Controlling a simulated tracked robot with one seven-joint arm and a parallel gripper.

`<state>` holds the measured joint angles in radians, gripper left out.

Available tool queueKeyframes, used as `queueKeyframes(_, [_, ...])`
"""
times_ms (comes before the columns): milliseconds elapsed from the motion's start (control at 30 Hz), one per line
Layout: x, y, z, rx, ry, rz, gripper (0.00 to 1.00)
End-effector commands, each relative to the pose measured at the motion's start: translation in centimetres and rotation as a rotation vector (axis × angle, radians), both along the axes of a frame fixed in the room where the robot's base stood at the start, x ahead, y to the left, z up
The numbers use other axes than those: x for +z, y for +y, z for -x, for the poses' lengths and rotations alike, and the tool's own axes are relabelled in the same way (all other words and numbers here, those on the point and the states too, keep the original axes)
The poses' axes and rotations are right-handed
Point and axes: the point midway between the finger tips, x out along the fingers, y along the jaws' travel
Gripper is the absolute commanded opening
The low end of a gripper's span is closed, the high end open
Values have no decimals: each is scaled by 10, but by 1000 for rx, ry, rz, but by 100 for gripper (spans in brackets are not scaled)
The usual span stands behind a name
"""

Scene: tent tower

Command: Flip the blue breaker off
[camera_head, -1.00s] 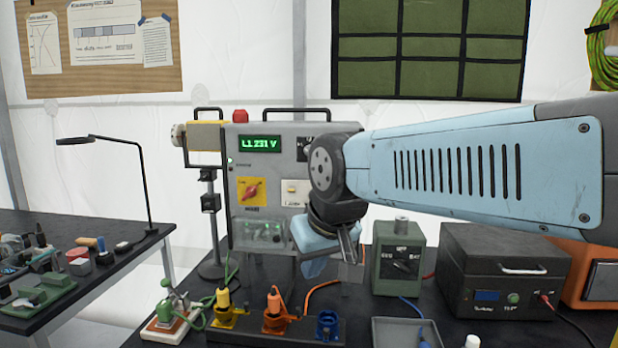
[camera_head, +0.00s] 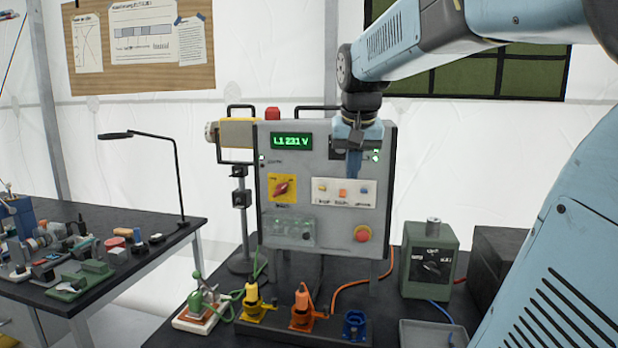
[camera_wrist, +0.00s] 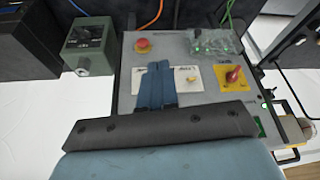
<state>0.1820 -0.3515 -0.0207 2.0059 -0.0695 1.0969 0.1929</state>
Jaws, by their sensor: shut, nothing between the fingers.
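The grey breaker panel (camera_head: 285,225) stands upright at the back of the table. Its white strip (camera_head: 332,199) carries a yellow breaker (camera_head: 322,187), an orange breaker (camera_head: 342,193) and the blue breaker (camera_head: 364,189) at the right end. My gripper (camera_head: 354,174) is shut and empty, pointing down in front of the panel, with its tips just above the strip between orange and blue. I cannot tell whether it touches. In the wrist view my gripper (camera_wrist: 157,66) covers part of the strip (camera_wrist: 208,76); the yellow breaker (camera_wrist: 191,80) shows, the orange and blue are hidden.
A red button (camera_head: 362,234) sits below the strip, and a red rotary switch (camera_head: 281,188) to its left. A green box (camera_head: 429,260) stands to the right.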

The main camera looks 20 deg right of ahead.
Motion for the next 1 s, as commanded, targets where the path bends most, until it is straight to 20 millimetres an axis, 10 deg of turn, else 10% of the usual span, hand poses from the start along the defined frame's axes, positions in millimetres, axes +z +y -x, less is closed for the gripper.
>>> queueKeyframes(333, [34, -67, -71, -194, 41, -10, 0])
queueKeyframes(1000, [25, -78, -81, -219, 49, -11, 0])
